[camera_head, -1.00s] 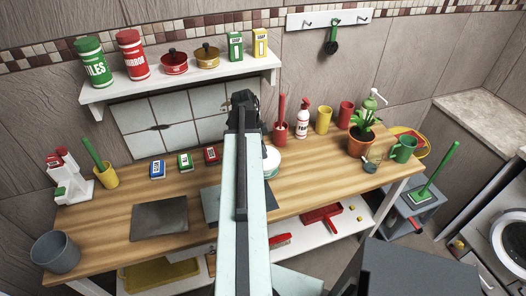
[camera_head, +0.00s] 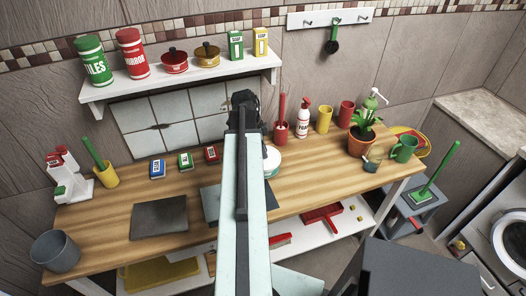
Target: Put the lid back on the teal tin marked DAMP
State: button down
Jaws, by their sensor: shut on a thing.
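My gripper (camera_head: 245,100) is at the far end of my arm, dark and seen from behind, above the back of the wooden worktop. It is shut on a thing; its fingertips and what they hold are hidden. No loose lid shows on the worktop. A round white and teal container (camera_head: 273,160) stands on the worktop just right of my arm, partly covered by it. It may be the teal tin; I cannot read DAMP on it or tell whether its top is open.
The wooden worktop (camera_head: 310,180) holds blue, green and red boxes at the left. A shelf (camera_head: 190,88) with canisters hangs behind.

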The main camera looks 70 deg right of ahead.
jog(key=c, duration=0.8)
grip_release()
jog(key=shift+o, duration=0.2)
jog(key=shift+r, duration=0.1)
notch_tip(320, 180, up, 7)
jog(key=p, duration=0.7)
grip_shut()
dwell(0.9)
